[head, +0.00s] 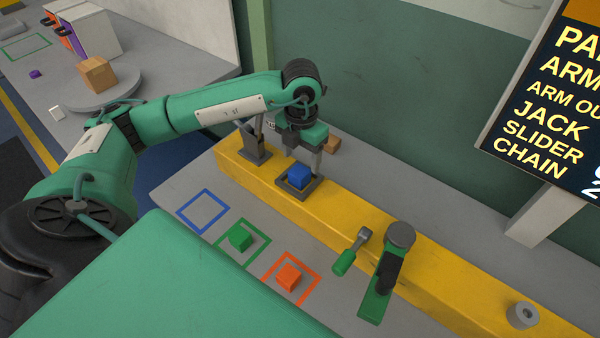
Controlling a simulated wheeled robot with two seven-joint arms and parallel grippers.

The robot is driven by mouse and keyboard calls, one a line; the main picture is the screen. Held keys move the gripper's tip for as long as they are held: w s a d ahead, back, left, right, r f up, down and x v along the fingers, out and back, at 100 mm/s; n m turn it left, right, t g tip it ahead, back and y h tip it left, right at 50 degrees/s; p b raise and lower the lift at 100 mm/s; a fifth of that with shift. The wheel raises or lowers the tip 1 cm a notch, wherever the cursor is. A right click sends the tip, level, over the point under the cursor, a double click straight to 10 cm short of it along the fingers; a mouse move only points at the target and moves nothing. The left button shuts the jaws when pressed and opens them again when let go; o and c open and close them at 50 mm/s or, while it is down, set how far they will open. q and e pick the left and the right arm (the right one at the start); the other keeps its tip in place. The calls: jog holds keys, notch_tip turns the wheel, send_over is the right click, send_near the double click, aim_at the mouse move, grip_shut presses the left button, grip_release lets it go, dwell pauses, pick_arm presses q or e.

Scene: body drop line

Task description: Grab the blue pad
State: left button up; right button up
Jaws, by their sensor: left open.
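The blue pad (299,175) is a small blue block sitting in a dark grey holder (296,189) on top of the yellow beam. My left gripper (306,163) is open and points down just above and behind the blue pad. My right gripper is not in the head view.
A green-handled tool (353,252) and a green lever (380,289) are to the right. Green (241,238) and orange (289,277) blocks sit in outlined squares; the blue-outlined square (203,211) is empty.

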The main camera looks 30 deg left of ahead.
aim_at(300, 171)
pick_arm(q)
jog(key=f, duration=0.1)
jog(key=f+p, duration=0.1)
jog(key=f, duration=0.1)
jog(key=f+p, duration=0.1)
jog(key=f, duration=0.1)
jog(key=shift+a+f, duration=0.25)
jog(key=shift+a, duration=0.1)
jog(key=shift+w+f, duration=0.1)
jog(key=shift+f, duration=0.1)
jog(key=c, duration=1.1)
jog(key=shift+r, duration=0.1)
